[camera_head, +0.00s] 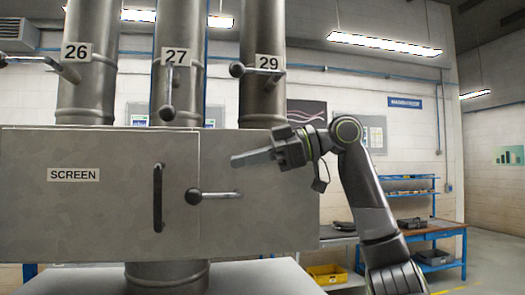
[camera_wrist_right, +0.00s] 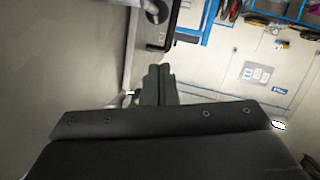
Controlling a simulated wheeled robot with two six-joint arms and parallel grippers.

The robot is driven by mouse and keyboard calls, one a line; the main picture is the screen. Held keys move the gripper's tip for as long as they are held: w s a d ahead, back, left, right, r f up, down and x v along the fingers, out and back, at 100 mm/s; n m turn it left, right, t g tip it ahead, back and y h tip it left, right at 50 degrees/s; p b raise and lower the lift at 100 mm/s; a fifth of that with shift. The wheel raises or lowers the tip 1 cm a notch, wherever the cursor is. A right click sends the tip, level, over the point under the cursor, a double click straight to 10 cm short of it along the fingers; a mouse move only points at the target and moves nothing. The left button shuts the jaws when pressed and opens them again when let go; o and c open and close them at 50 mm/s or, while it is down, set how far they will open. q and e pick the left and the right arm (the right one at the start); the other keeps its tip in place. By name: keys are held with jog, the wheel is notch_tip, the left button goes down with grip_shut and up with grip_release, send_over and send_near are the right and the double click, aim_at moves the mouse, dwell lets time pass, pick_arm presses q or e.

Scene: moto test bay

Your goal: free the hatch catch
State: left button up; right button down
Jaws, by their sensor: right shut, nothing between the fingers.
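The grey metal box marked SCREEN (camera_head: 73,174) has a hatch door on its left part, with an upright black pull handle (camera_head: 158,197) near the seam. The hatch catch (camera_head: 218,194) is a level metal bar with a round dark knob at its left end. It lies across the seam, with its knob over the door edge. My right gripper (camera_head: 235,160) is shut and empty, just above the catch's right end in the picture and apart from it. The right wrist view shows its closed fingers (camera_wrist_right: 158,85) and the black handle (camera_wrist_right: 160,32) beyond. My left gripper is not visible.
Three upright pipes numbered 26 (camera_head: 76,52), 27 (camera_head: 176,57) and 29 (camera_head: 267,62) rise behind the box, each with a lever. A blue workbench (camera_head: 440,228) and a yellow bin (camera_head: 327,273) stand at the right. Open floor lies at far right.

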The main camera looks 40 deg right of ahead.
aim_at(214, 195)
jog(key=x, duration=0.2)
jog(key=f+p+x, duration=0.1)
jog(key=x, duration=0.3)
jog(key=shift+d+f+p, duration=0.15)
jog(key=shift+d+p, duration=0.15)
jog(key=shift+p, duration=0.05)
jog(key=shift+w+f, duration=0.3)
jog(key=shift+f, duration=0.4)
jog(key=shift+a+f, duration=0.1)
jog(key=shift+w, duration=0.1)
